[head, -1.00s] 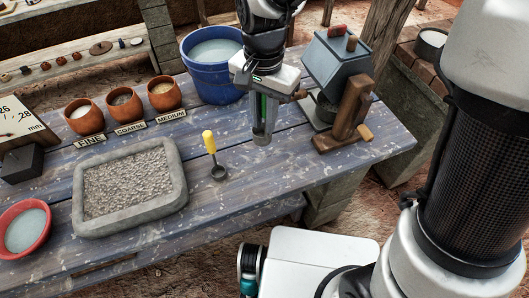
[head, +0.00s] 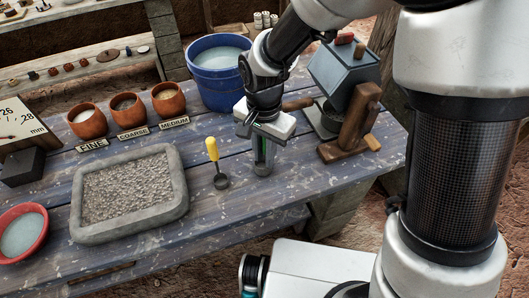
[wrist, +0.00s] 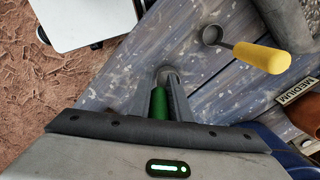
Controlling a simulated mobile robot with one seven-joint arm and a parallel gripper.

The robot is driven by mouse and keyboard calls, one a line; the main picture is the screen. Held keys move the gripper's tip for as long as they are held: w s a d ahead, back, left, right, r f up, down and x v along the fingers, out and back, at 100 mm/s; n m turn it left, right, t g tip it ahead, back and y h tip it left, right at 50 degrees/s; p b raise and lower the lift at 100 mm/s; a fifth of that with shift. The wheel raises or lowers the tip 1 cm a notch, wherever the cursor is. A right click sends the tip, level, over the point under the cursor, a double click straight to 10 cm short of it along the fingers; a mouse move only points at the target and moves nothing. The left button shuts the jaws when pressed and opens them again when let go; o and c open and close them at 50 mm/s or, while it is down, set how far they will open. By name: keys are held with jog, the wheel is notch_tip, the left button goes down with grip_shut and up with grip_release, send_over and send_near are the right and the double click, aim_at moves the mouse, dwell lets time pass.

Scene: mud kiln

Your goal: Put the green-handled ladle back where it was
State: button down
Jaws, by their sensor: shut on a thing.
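My gripper (head: 262,158) is shut on the green-handled ladle, upright over the right part of the blue plank table. The green handle (wrist: 158,103) shows between the fingers in the wrist view. The ladle's cup is mostly hidden by the fingertips, and I cannot tell whether it touches the table. A yellow-handled ladle (head: 214,160) stands on the table just left of my gripper, its handle up. It also shows in the wrist view (wrist: 260,55), at the upper right.
A stone tray of gravel (head: 180,203) lies left of the ladles. Three clay cups, labelled fine, coarse and medium, stand behind it, the medium one (head: 168,106) nearest. A blue bucket (head: 222,92) and a grey box device with a wooden stand (head: 345,72) stand behind my gripper.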

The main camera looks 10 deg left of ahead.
jog(key=shift+f, duration=0.1)
jog(key=shift+f, duration=0.15)
jog(key=c, duration=1.6)
grip_release()
jog(key=shift+c, duration=0.2)
jog(key=shift+r, duration=0.2)
